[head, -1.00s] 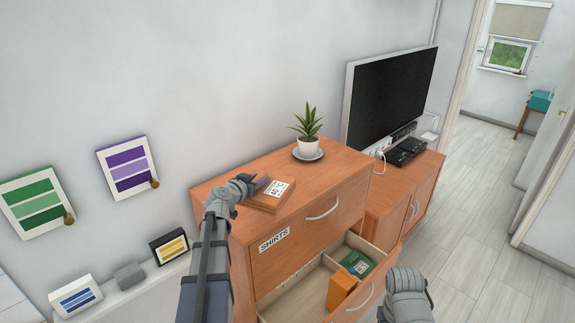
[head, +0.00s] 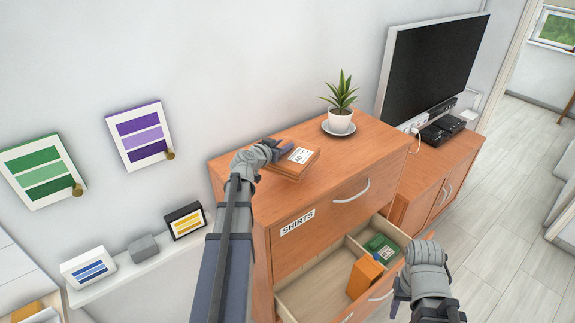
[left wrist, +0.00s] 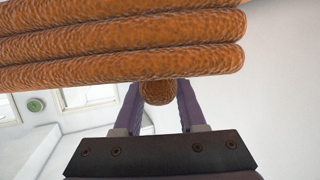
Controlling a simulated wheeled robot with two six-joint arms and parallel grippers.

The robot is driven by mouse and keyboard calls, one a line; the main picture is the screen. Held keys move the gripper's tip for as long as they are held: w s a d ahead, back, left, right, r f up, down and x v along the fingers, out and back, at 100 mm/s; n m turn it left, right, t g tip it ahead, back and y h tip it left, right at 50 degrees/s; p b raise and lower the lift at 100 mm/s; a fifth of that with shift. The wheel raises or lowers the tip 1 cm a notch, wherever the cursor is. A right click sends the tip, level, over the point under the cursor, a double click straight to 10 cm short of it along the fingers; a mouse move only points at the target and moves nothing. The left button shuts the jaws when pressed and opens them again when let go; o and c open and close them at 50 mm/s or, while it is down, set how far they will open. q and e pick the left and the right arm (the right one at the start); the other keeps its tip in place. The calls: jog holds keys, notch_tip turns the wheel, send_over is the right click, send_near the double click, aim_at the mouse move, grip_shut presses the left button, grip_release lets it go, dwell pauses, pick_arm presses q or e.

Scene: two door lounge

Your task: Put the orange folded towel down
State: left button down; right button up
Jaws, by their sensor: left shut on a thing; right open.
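The orange folded towel (head: 292,160), with a white label on its upper face, is at the top of the wooden dresser (head: 240,182), near its left end. I cannot tell whether it rests on the top or hangs just above. My left gripper (head: 272,150) is shut on its left edge. In the left wrist view the towel (left wrist: 120,45) shows as stacked rounded layers, and the purple fingers (left wrist: 158,95) close around a fold. My right gripper (head: 400,300) is open and empty in front of the open drawer; its fingers are mostly hidden.
A potted plant (head: 340,122) on a saucer stands behind and right of the towel. The open drawer (head: 310,291) holds an orange block (head: 364,278) and a green labelled item (head: 381,248). A low TV cabinet (head: 440,180) adjoins at right. The dresser's front right top is bare.

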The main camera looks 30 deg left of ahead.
pick_arm(q)
notch_tip(320, 180, down, 2)
jog(key=shift+f+b, duration=0.15)
jog(key=shift+b, duration=0.4)
jog(key=shift+s+d+f, duration=0.1)
jog(key=shift+f, duration=0.05)
notch_tip(320, 180, down, 4)
jog(key=b, duration=0.4)
pick_arm(e)
notch_tip(320, 180, down, 6)
jog(key=shift+f, duration=0.15)
pick_arm(q)
jog(key=shift+r, duration=0.2)
jog(key=shift+f, duration=0.15)
pick_arm(e)
jog(key=shift+s+f, duration=0.1)
pick_arm(q)
jog(key=c, duration=0.9)
grip_release()
jog(key=shift+f, duration=0.1)
jog(key=shift+c, duration=0.2)
jog(key=o, duration=0.5)
jog(key=shift+c, duration=0.2)
